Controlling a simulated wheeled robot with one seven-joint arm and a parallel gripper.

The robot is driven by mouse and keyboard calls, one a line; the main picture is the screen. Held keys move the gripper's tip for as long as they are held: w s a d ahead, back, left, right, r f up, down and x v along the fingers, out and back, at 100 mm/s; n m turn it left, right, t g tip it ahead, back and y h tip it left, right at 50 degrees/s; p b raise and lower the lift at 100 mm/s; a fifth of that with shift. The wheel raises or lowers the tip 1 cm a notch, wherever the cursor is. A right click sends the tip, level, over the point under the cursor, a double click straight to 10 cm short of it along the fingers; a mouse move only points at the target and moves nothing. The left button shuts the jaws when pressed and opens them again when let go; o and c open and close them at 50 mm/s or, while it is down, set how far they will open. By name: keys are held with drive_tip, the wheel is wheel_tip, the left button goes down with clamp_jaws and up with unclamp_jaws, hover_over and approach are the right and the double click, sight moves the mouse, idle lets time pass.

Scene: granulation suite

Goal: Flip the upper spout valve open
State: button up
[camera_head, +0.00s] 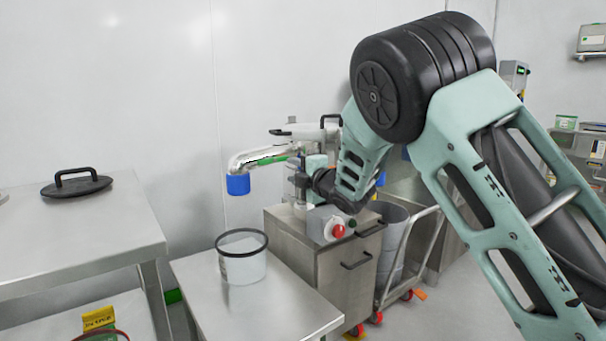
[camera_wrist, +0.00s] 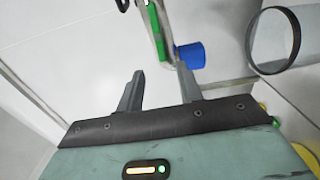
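A pale spout pipe (camera_head: 250,156) reaches left from the machine in the head view and turns down to a blue end (camera_head: 238,184). A green lever (camera_head: 274,160) lies along it; I take this for the spout valve. In the wrist view the green lever (camera_wrist: 155,32) and blue end (camera_wrist: 190,56) show just beyond my gripper (camera_wrist: 160,71). Its two fingers are apart with nothing between them. The lever's near end lies ahead of the fingertips, and I cannot tell the exact distance. In the head view my gripper is small and partly hidden beside the machine.
An open clear container with a dark rim (camera_head: 242,262) stands on a steel table (camera_head: 290,310) below the spout; it also shows in the wrist view (camera_wrist: 275,42). A steel cabinet (camera_head: 345,270) with a red button (camera_head: 338,231) is to the right. A black-handled lid (camera_head: 76,186) lies on the left table.

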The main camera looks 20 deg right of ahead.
drive_tip(key=v, duration=0.3)
drive_tip(key=shift+s, duration=0.2)
